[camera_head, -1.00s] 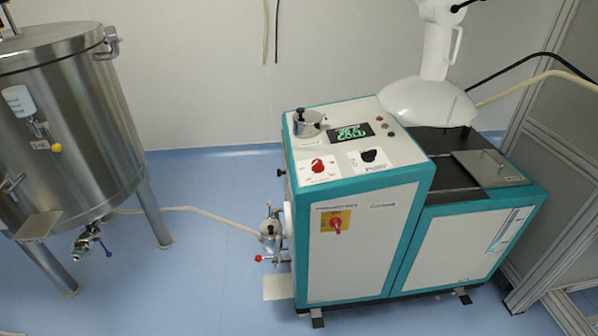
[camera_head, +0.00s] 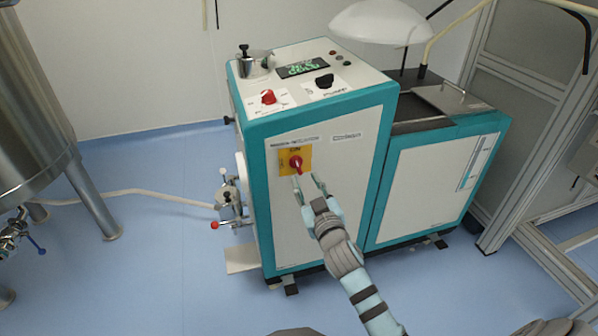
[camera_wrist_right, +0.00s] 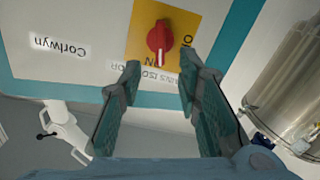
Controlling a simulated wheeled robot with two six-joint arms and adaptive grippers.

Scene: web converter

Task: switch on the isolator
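The isolator is a red rotary handle (camera_head: 296,162) on a yellow plate (camera_head: 284,161) on the front panel of the white and teal machine (camera_head: 345,150). In the right wrist view the red handle (camera_wrist_right: 158,40) shows close up, with a white line on its grip. My right gripper (camera_head: 308,182) is open just in front of and below the handle. In the wrist view its two fingers (camera_wrist_right: 159,75) stand apart, with the handle just beyond and between their tips; I see no contact. My left gripper is not in view.
A red knob (camera_head: 268,97) and a black knob (camera_head: 325,81) sit on the machine's top panel, beside a lit display (camera_head: 303,67). A valve with a red-tipped lever (camera_head: 214,225) projects at the machine's left side.

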